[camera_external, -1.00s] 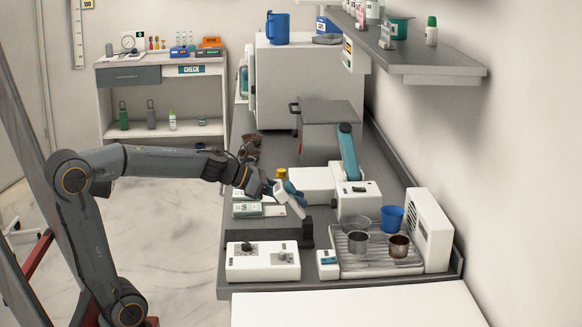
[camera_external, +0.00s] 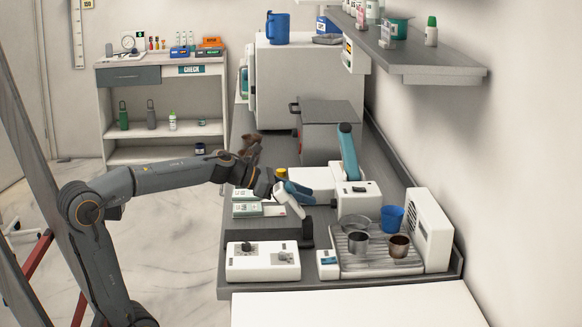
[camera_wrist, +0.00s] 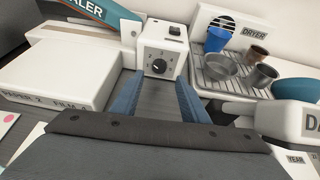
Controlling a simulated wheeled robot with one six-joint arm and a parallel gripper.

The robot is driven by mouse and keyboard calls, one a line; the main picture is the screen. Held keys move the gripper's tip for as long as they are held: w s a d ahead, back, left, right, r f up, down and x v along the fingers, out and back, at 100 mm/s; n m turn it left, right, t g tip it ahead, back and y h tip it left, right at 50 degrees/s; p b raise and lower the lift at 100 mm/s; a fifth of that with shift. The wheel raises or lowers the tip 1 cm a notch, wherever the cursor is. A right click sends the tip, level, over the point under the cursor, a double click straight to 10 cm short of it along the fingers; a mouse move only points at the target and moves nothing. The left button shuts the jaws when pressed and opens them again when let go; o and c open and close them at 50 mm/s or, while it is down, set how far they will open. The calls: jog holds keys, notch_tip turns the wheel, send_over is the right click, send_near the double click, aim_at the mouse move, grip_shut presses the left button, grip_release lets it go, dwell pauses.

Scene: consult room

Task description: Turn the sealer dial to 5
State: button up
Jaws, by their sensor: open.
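The sealer is a white machine with a teal lever arm (camera_external: 348,152) on the counter. Its white front box (camera_external: 358,199) also shows in the wrist view (camera_wrist: 162,46). The dial (camera_wrist: 158,66) is a dark round knob on the box's front face, with small marks around it. Its setting is too small to read. My gripper (camera_external: 290,197) is left of the sealer box in the external view. In the wrist view, my gripper (camera_wrist: 157,88) has its two blue fingers apart, empty, with the dial beyond and between them. The fingers appear apart from the dial.
A drying rack (camera_external: 350,268) with metal cups and a blue cup (camera_external: 391,217) stands near the sealer. A white box (camera_wrist: 68,72) lies left of the dial in the wrist view.

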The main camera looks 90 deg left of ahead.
aim_at(331, 204)
jog(key=shift+w+f+b, duration=0.35)
jog(key=shift+f+b, duration=0.1)
jog(key=shift+b, duration=1.65)
jog(key=shift+b+x, duration=1.35)
jog(key=shift+x, duration=1.2)
jog(key=shift+a+r, duration=0.1)
grip_shut()
jog(key=shift+y+p, duration=0.3)
